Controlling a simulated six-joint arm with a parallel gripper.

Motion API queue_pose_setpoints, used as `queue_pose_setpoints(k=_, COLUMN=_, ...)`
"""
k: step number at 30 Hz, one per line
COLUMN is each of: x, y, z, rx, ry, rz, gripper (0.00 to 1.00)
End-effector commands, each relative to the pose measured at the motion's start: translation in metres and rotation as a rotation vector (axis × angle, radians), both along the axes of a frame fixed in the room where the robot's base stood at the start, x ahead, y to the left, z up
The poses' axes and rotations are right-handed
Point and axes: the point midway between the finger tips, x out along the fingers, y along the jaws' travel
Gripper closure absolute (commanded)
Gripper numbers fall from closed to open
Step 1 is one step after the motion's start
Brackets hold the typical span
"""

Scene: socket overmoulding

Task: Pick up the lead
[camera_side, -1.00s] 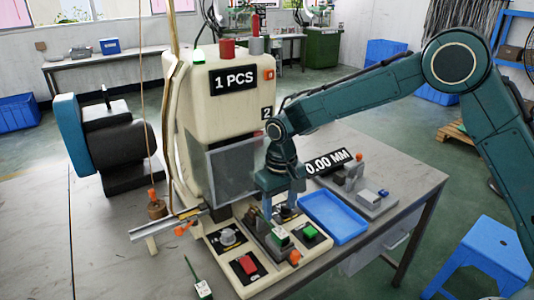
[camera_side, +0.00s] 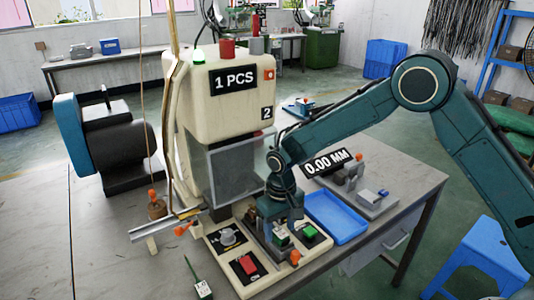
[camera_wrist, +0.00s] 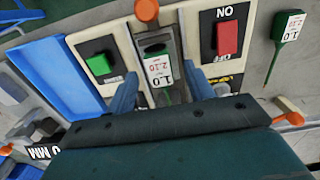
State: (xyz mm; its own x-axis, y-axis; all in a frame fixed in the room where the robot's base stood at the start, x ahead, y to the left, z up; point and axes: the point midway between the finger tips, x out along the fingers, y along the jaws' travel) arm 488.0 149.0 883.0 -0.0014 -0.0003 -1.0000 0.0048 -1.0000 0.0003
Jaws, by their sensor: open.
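A lead with a white and green tag (camera_wrist: 159,70) sits in a narrow metal fixture (camera_wrist: 151,28) on the machine's front panel. In the side view the tag (camera_side: 281,240) is partly hidden by my gripper (camera_side: 277,232). My gripper (camera_wrist: 163,92) is open, with one blue finger on each side of the lead, low over the fixture. I cannot tell whether the fingers touch it. A second lead with a similar tag (camera_side: 203,289) lies on the table at the front left, and it also shows in the wrist view (camera_wrist: 288,26).
The panel has a green button (camera_side: 309,232) and a red switch (camera_side: 249,264) close beside the fixture. A blue tray (camera_side: 337,218) lies to the right. A gauge with a 0.00 MM display (camera_side: 326,163) stands behind it. The moulding machine (camera_side: 228,120) rises behind the panel.

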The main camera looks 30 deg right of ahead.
Motion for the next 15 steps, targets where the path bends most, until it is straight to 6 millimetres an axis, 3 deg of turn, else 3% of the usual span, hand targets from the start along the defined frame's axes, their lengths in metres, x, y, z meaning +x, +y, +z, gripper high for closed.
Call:
queue_pose_setpoints(k=5, x=-0.0002, y=-0.0001, z=-0.0121, rx=0.0, ry=0.0, rz=0.0, gripper=0.47)
queue_pose_setpoints(k=15, x=0.0, y=0.0, z=-0.0126, rx=0.001, ry=-0.001, rz=0.0, gripper=0.47)
